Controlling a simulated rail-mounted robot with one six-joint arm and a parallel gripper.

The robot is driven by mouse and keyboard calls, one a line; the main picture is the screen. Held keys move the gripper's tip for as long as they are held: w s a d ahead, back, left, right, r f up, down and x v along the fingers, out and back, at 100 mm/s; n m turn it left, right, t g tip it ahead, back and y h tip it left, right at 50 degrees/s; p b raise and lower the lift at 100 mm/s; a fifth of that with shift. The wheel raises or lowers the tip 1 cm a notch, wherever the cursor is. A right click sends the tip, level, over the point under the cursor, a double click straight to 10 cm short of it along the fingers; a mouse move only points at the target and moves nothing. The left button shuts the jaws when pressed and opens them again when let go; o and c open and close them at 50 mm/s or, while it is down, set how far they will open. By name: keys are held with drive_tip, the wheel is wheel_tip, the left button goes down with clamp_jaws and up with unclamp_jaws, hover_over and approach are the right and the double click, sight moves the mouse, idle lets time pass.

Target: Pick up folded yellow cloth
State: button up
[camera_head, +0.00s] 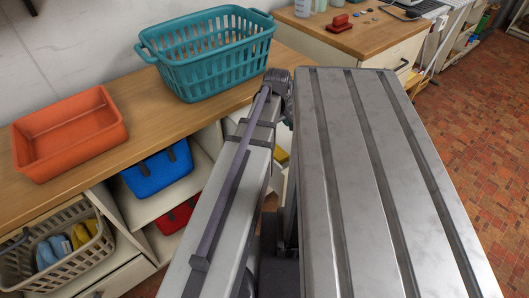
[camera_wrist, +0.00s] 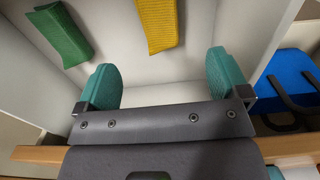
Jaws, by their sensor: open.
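The folded yellow cloth (camera_wrist: 161,25) lies on a pale surface inside a shelf compartment, at the top middle of the wrist view, its upper end cut off by the frame. A small yellow patch (camera_head: 281,156) shows beside my arm in the head view and may be the same cloth. My gripper (camera_wrist: 160,80) is open and empty, its teal fingertips spread wide. The cloth is beyond the fingertips, apart from them and roughly in line with the gap. In the head view my arm hides the gripper.
A folded green cloth (camera_wrist: 62,34) lies left of the yellow one. A blue bin (camera_wrist: 293,80) is right of the compartment wall; it also shows in the head view (camera_head: 157,172). An orange tub (camera_head: 68,133) and teal basket (camera_head: 212,52) stand on the wooden counter (camera_head: 150,125) above.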

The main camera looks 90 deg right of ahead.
sight(276, 145)
wheel_tip(276, 145, down, 11)
drive_tip(key=b, duration=1)
drive_tip(key=shift+s+d+b, duration=0.1)
drive_tip(key=shift+s+b, duration=0.05)
drive_tip(key=shift+b, duration=0.2)
drive_tip(key=shift+r, duration=0.2)
drive_tip(key=c, duration=1)
